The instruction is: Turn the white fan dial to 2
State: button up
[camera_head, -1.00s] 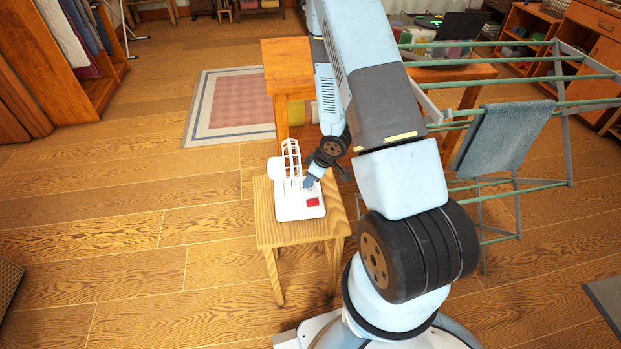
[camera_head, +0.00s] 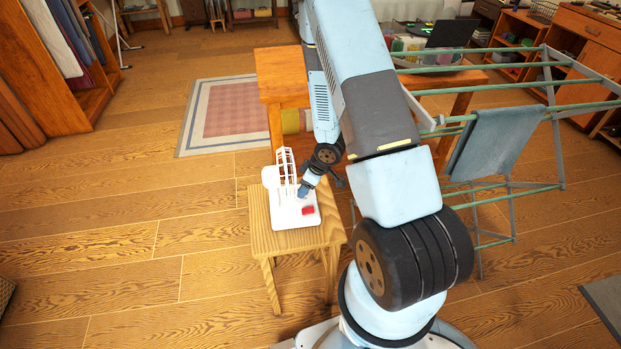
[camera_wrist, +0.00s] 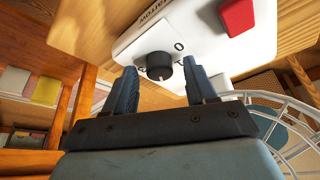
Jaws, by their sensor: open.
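The white fan (camera_head: 284,190) stands on a small wooden stool (camera_head: 262,235), its wire cage upright at the back of its base. In the wrist view the white base (camera_wrist: 200,30) carries a round black dial (camera_wrist: 159,66) with printed marks around it, a "0" among them; the other marks are partly hidden. A red block or switch (camera_wrist: 238,16) sits on the base beyond the dial. My gripper (camera_wrist: 158,75) is open, with one finger on each side of the dial. I cannot tell whether the fingers touch it. In the head view my gripper (camera_head: 304,190) is over the base.
A wooden table (camera_head: 285,80) stands behind the stool. A drying rack (camera_head: 500,185) with a blue towel (camera_head: 495,140) is to the right. The white cage wires (camera_wrist: 290,125) are close to my gripper in the wrist view. Open floor lies to the left.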

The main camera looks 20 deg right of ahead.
jog(key=v, duration=1.3)
jog(key=shift+r, duration=0.2)
